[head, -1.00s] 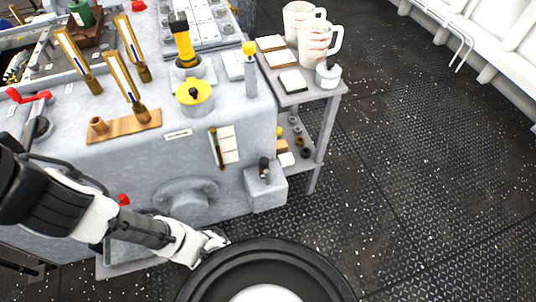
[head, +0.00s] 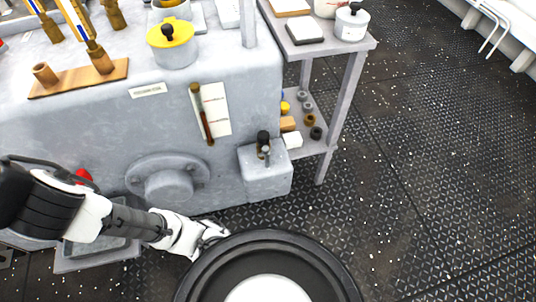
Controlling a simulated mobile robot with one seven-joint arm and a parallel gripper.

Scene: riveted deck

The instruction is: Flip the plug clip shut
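A grey block (head: 266,177) juts from the lower right of the grey machine's front.
The grey machine (head: 100,115) fills the left, with a round flange (head: 168,180) low on its front. A grey side table (head: 325,43) with a lower shelf of small parts stands right of the block. The dark patterned floor (head: 430,170) is clear at right.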

